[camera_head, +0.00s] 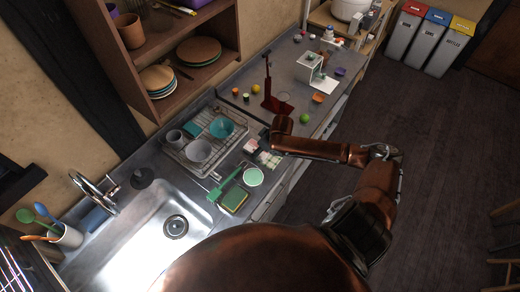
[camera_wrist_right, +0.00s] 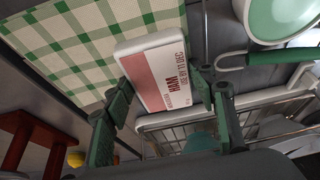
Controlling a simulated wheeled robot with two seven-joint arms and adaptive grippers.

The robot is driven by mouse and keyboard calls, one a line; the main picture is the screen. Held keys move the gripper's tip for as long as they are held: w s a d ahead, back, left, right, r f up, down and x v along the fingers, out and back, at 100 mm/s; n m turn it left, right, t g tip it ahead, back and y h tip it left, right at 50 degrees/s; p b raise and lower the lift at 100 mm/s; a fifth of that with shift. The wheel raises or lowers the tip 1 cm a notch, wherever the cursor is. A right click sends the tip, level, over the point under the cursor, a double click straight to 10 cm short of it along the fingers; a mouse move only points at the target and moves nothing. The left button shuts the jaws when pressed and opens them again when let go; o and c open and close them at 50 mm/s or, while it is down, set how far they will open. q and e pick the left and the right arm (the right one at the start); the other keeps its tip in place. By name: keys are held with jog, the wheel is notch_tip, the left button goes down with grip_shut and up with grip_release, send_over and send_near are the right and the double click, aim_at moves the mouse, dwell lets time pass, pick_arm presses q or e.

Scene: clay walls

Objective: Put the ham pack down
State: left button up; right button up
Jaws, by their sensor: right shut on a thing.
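The ham pack (camera_wrist_right: 155,72), a flat white and pink box lettered HAM, sits between the green fingers of my right gripper (camera_wrist_right: 162,92) in the right wrist view. The gripper is shut on it. In the head view the pack (camera_head: 250,146) shows small beside my right gripper (camera_head: 264,137), at the end of the arm. Behind the pack in the wrist view lies a green and white checked cloth (camera_wrist_right: 75,45), also seen on the counter in the head view (camera_head: 268,160). I cannot tell whether the pack touches the cloth. My left gripper is out of view.
A dish rack (camera_head: 178,148) with bowls stands left of the gripper. A mint dish (camera_head: 253,177), a green brush (camera_head: 224,182) and a sponge (camera_head: 235,199) lie near the sink (camera_head: 140,235). A red stand (camera_head: 272,103) and small round items are beyond the gripper.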

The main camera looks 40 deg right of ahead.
jog(key=shift+s+f, duration=0.5)
jog(key=shift+f, duration=0.25)
jog(key=shift+c, duration=1.1)
jog(key=o, duration=1.3)
jog(key=shift+f, duration=0.15)
jog(key=shift+o, duration=0.5)
jog(key=shift+w, duration=0.1)
jog(key=shift+w+r, duration=0.1)
jog(key=shift+r, duration=0.1)
